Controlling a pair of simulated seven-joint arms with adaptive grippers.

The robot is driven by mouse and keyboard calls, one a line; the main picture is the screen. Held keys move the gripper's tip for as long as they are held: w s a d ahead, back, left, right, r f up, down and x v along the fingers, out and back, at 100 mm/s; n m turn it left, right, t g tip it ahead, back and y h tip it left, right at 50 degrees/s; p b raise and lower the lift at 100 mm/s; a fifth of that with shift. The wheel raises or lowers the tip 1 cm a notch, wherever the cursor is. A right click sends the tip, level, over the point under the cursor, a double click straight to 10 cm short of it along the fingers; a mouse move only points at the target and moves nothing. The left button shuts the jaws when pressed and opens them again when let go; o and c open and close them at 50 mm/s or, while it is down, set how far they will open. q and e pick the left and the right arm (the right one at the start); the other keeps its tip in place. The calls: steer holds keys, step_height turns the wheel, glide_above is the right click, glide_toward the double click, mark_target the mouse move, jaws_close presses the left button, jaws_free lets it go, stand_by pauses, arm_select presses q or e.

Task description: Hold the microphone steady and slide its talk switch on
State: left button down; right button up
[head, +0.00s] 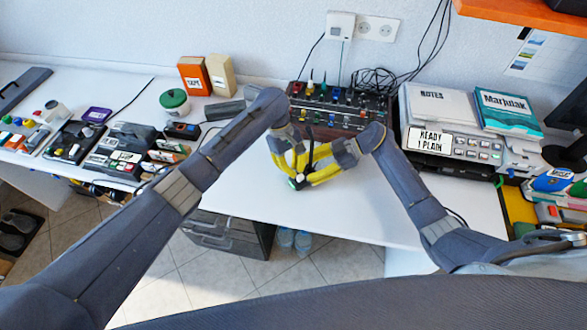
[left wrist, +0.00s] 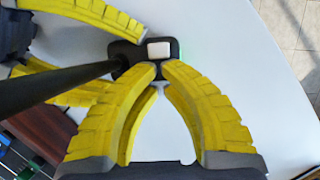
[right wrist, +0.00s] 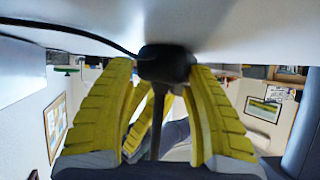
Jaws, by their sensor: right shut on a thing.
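My right gripper (right wrist: 163,72) is shut on the microphone, one yellow finger on each side of the base. My left gripper (left wrist: 162,72) has its fingertips together at the base's edge, close beside the white switch. Whether they touch the switch cannot be told. The fingers partly hide the base in the head view.
A mixer panel (head: 338,108) with knobs and cables stands behind the grippers. A stack with a notes binder (head: 433,105) is at the right. Small devices, such as a dark box (head: 120,150), line the desk at the left. The desk front centre (head: 365,210) is clear.

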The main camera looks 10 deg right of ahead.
arm_select(q)
steer(key=w, duration=0.1)
steer(key=w+a, duration=0.2)
steer(key=shift+w+r, duration=0.15)
steer(key=shift+w, duration=0.2)
steer(key=v, duration=0.9)
steer(key=shift+r, duration=0.35)
arm_select(e)
steer(key=o, duration=0.9)
steer(key=shift+o, duration=0.2)
steer(key=shift+d, duration=0.1)
